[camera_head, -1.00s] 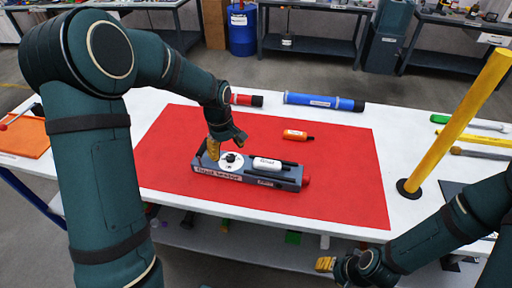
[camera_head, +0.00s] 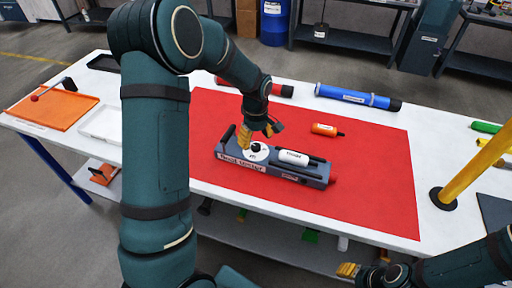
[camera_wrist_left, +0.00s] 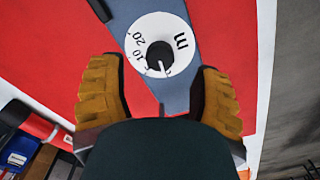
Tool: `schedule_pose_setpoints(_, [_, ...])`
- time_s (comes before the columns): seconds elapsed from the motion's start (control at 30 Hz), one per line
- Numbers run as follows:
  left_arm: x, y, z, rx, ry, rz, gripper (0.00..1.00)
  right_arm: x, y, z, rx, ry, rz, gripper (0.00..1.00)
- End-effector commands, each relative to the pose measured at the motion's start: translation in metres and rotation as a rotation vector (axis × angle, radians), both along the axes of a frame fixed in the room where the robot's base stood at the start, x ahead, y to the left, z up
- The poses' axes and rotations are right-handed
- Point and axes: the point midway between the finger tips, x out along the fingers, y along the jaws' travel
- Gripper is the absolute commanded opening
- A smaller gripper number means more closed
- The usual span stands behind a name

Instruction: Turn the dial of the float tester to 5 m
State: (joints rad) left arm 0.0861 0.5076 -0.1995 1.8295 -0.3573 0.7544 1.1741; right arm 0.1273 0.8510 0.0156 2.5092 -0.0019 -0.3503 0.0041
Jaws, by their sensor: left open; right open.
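The float tester (camera_head: 285,172) is a long grey block on the red mat, with a white float (camera_head: 293,157) on top. Its white dial (camera_head: 255,151) with a black knob sits at its left end. In the left wrist view the dial (camera_wrist_left: 140,30) shows 10, 20 and "m"; the white pointer on the black knob (camera_wrist_left: 159,55) points downward, and the markings there are hidden or unclear. My left gripper (camera_head: 258,134) is above the dial, open, its yellow fingers on either side of the knob with gaps. My right gripper (camera_head: 348,270) is open and empty below the table's front edge.
On the red mat (camera_head: 375,205) lies an orange float (camera_head: 325,129). A blue tube (camera_head: 357,97) and a red tube (camera_head: 283,90) lie behind. A yellow post (camera_head: 470,175) stands at the right. An orange tray (camera_head: 52,108) is at the left. The mat in front is clear.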

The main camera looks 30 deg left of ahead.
Motion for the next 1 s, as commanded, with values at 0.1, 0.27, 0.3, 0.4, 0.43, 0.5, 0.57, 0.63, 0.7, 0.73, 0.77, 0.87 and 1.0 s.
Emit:
schedule_pose_setpoints(0.1, [-0.001, 0.000, -0.019, 0.000, 0.002, -0.001, 0.64, 0.001, 0.000, -0.005, 0.000, -0.002, -0.001, 0.47])
schedule_pose_setpoints(0.27, [0.000, 0.000, -0.032, 0.000, 0.001, -0.002, 0.64, 0.001, 0.000, -0.007, 0.000, -0.004, -0.001, 0.47])
schedule_pose_setpoints(0.3, [0.000, 0.000, -0.033, 0.000, 0.000, -0.002, 0.64, 0.001, 0.000, -0.007, 0.000, -0.004, -0.001, 0.47])
schedule_pose_setpoints(0.4, [0.000, 0.000, -0.035, 0.000, -0.001, -0.002, 0.64, 0.002, 0.000, -0.007, 0.000, -0.004, -0.001, 0.47])
schedule_pose_setpoints(0.43, [0.000, 0.000, -0.035, 0.000, -0.001, -0.002, 0.64, 0.002, 0.000, -0.007, 0.000, -0.004, -0.001, 0.47])
schedule_pose_setpoints(0.5, [0.000, 0.000, -0.035, 0.000, -0.001, -0.002, 0.64, 0.002, 0.000, -0.007, -0.001, -0.004, 0.000, 0.47])
schedule_pose_setpoints(0.57, [0.000, 0.000, -0.035, 0.000, -0.001, -0.002, 0.64, 0.002, 0.000, -0.007, -0.001, -0.004, 0.000, 0.47])
schedule_pose_setpoints(0.63, [0.000, 0.000, -0.035, 0.000, -0.001, -0.001, 0.65, 0.002, 0.000, -0.007, -0.001, -0.004, 0.000, 0.47])
schedule_pose_setpoints(0.7, [0.000, 0.000, -0.035, 0.000, 0.000, -0.001, 0.41, 0.002, 0.000, -0.007, 0.000, -0.004, -0.001, 0.47])
schedule_pose_setpoints(0.73, [0.000, 0.000, -0.035, 0.000, 0.000, -0.001, 0.30, 0.002, 0.000, -0.007, 0.000, -0.004, -0.001, 0.47])
schedule_pose_setpoints(0.77, [0.000, 0.000, -0.035, 0.000, 0.000, -0.001, 0.20, 0.002, 0.000, -0.007, 0.000, -0.004, -0.001, 0.47])
schedule_pose_setpoints(0.87, [0.000, 0.000, -0.035, 0.000, 0.000, -0.001, 0.00, 0.002, 0.000, -0.007, 0.000, -0.004, -0.001, 0.47])
schedule_pose_setpoints(1.0, [0.000, 0.000, -0.035, 0.000, 0.000, -0.004, 0.00, 0.002, 0.000, -0.007, 0.000, -0.004, -0.001, 0.47])
